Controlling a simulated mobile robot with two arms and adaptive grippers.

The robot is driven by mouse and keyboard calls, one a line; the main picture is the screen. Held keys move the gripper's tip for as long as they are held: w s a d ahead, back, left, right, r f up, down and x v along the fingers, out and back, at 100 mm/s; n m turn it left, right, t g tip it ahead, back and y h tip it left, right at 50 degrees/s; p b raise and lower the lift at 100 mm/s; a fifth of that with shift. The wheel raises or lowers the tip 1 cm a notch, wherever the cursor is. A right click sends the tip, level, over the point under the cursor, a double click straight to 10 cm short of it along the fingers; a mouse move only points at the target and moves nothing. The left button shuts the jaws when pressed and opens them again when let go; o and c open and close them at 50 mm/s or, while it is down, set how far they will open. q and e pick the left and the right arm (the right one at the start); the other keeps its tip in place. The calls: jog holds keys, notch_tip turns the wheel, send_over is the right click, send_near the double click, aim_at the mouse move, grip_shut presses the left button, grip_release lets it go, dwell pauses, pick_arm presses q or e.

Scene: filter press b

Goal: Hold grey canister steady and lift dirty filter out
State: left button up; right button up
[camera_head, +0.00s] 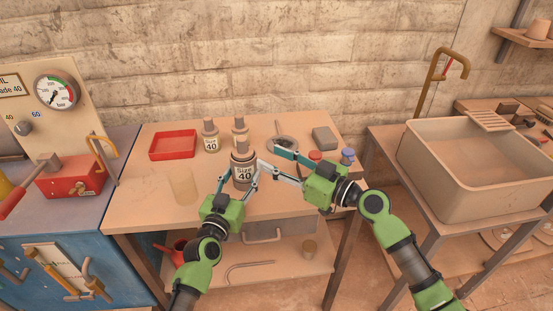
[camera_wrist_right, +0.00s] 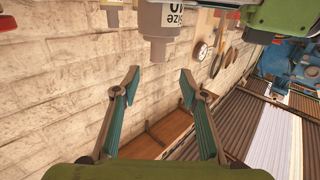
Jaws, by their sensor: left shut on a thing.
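The grey canister (camera_head: 243,173), labelled "Size 40", stands upright near the middle of the wooden table. My left gripper (camera_head: 237,180) is shut around its body, one finger on each side. A narrower grey-brown top part (camera_head: 242,147) sticks up from the canister; I cannot tell whether it is the dirty filter. My right gripper (camera_head: 268,158) is open and empty, just right of the canister's top. In the right wrist view the open fingers (camera_wrist_right: 159,78) have nothing between them, and a labelled canister (camera_wrist_right: 157,18) shows beyond the tips.
A red tray (camera_head: 173,145) is at the back left, with a clear beaker (camera_head: 184,187) in front.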

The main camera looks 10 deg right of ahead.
aim_at(246, 144)
jog(key=x, duration=1.1)
jog(key=shift+w+f, duration=0.1)
jog(key=shift+w, duration=0.25)
grip_shut()
